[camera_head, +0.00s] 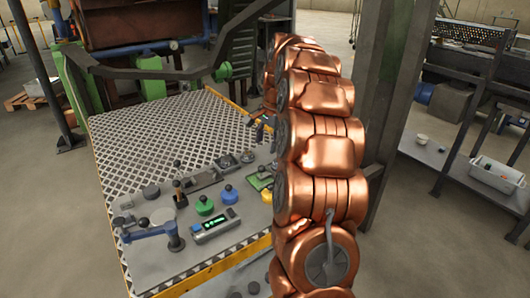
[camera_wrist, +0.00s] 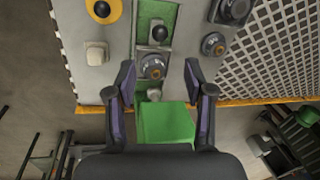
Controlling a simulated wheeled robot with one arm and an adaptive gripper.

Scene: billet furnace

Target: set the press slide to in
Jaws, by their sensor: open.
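No label for the press slide is readable. In the wrist view a green-backed strip with a dark ball knob (camera_wrist: 159,34) runs up the panel between metal edges; it may be the slide. Below it are a round dial (camera_wrist: 153,66), a small grey knob (camera_wrist: 154,94) and a green block (camera_wrist: 165,124). My gripper (camera_wrist: 158,80) is open over this line, one finger on each side of the dial, with nothing held. Whether the fingers touch the panel cannot be told. In the head view a green plate (camera_head: 259,181) shows beside my copper arm, which hides part of it.
A dark post (camera_head: 385,90) stands right of my arm.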

